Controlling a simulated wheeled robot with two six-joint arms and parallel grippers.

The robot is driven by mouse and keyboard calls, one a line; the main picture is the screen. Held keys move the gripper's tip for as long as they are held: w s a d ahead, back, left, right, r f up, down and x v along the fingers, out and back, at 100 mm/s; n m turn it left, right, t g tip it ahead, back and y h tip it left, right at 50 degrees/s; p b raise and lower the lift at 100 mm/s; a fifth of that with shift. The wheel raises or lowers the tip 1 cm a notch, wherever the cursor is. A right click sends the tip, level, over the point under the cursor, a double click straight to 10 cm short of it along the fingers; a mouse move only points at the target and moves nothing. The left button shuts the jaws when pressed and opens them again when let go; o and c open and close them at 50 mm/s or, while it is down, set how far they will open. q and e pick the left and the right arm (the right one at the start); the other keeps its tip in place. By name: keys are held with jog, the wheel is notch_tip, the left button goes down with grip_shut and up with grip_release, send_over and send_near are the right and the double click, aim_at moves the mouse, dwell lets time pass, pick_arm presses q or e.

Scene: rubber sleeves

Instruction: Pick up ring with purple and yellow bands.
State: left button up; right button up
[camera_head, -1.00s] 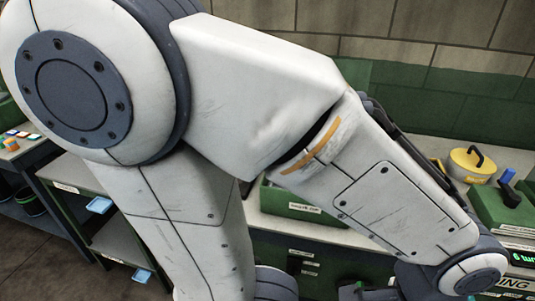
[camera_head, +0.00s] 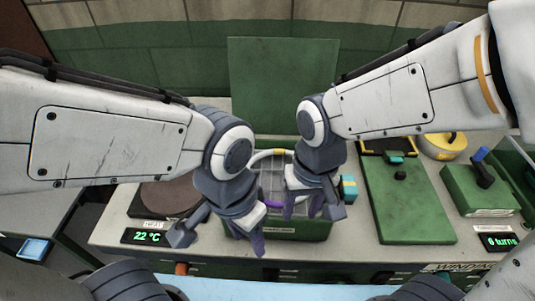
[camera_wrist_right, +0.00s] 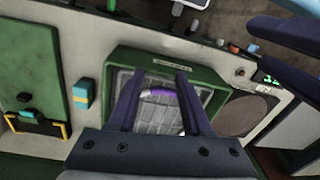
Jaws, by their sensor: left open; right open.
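A pale ring (camera_head: 262,154) with a yellow band at its back and a purple band at its front lies in the green crate with a grey grid lining (camera_head: 285,230). My right gripper (camera_head: 308,210) is open above the crate's right part and hides part of the ring. In the right wrist view the ring's purple band (camera_wrist_right: 160,93) shows between the two open fingers (camera_wrist_right: 157,95), with no visible grip on it. My left gripper (camera_head: 219,240) is open at the crate's left front, with one finger over the crate's left edge and nothing between the fingers.
A dark round plate (camera_head: 162,199) and a 22 °C display (camera_head: 144,236) are left of the crate. A green mat (camera_head: 408,205) lies to the right. A blue-and-yellow block (camera_head: 349,187) stands beside the crate. A yellow round container (camera_head: 443,147) is farther right.

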jog(key=w+d+r+m+p, duration=0.3)
jog(key=w+m+p, duration=0.45)
jog(key=w, duration=0.35)
jog(key=shift+m+h, duration=0.3)
jog(key=shift+m, duration=0.55)
jog(key=f, duration=0.3)
jog(key=w+f+p, duration=0.1)
jog(key=f, duration=0.1)
jog(key=shift+w+d, duration=0.1)
jog(key=shift+d, duration=0.2)
jog(key=f, duration=0.1)
jog(key=f+p, duration=0.1)
jog(key=f, duration=0.1)
jog(key=f+p, duration=0.1)
jog(key=f, duration=0.1)
jog(key=shift+s, duration=0.4)
pick_arm(q)
notch_tip(320, 180, up, 13)
pick_arm(e)
jog(key=shift+f, duration=0.5)
pick_arm(q)
jog(key=shift+r, duration=0.1)
pick_arm(e)
grip_shut()
jog(key=shift+a, duration=0.1)
